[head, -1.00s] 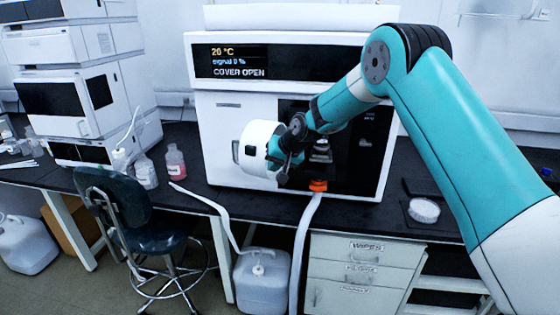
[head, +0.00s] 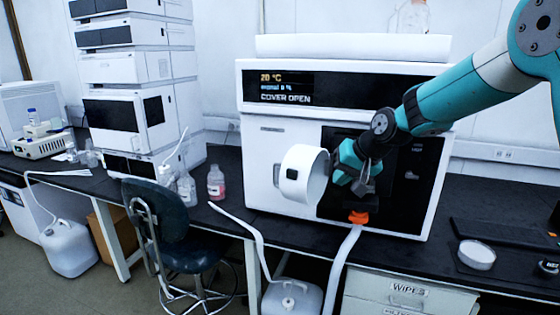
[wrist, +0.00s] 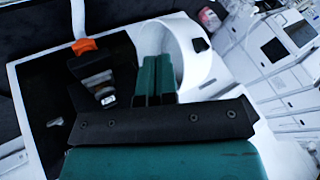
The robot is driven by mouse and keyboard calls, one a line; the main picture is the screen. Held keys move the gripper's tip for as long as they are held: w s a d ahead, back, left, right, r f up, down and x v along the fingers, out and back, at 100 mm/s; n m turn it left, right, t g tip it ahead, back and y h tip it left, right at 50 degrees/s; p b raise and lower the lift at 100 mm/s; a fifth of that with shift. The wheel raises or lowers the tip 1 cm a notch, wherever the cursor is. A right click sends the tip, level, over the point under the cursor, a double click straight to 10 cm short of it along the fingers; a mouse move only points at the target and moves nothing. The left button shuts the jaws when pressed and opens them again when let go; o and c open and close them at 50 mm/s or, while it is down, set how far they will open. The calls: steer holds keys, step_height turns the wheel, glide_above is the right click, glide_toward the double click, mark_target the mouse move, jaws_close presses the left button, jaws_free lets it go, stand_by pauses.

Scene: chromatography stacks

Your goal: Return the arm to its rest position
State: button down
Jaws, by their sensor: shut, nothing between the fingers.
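My gripper (head: 350,170) is in front of the white instrument (head: 270,170), close to its open round white cover (head: 302,174). Its green fingers are together and empty in the wrist view (wrist: 155,78). From the wrist, the cover (wrist: 185,65) lies just beyond the fingers; I cannot tell whether they touch it. My teal and white arm reaches in from the right in the head view. The instrument's display (head: 285,88) reads 20 °C and COVER OPEN. A metal fitting (wrist: 98,85) and an orange part (wrist: 84,46) show on the black front panel.
The dark bench (head: 470,210) runs along the wall. A chromatography stack (head: 130,110) and small bottles (head: 216,183) stand left. A dark stool (head: 160,225) stands before the bench. A white round dish (head: 477,255) lies at the right. A clear bottle (head: 413,18) stands atop the instrument.

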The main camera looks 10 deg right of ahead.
steer(key=s+a+r+n+g, duration=0.2)
steer(key=s+a+n, duration=0.15)
steer(key=s, duration=0.65)
steer(key=s+a+r+n+g, duration=0.15)
steer(key=s+a, duration=0.35)
steer(key=s, duration=0.5)
steer(key=s+n+g, duration=0.2)
steer(key=s+n, duration=0.2)
steer(key=s, duration=1.3)
steer(key=shift+s+f, duration=0.15)
steer(key=shift+f, duration=0.2)
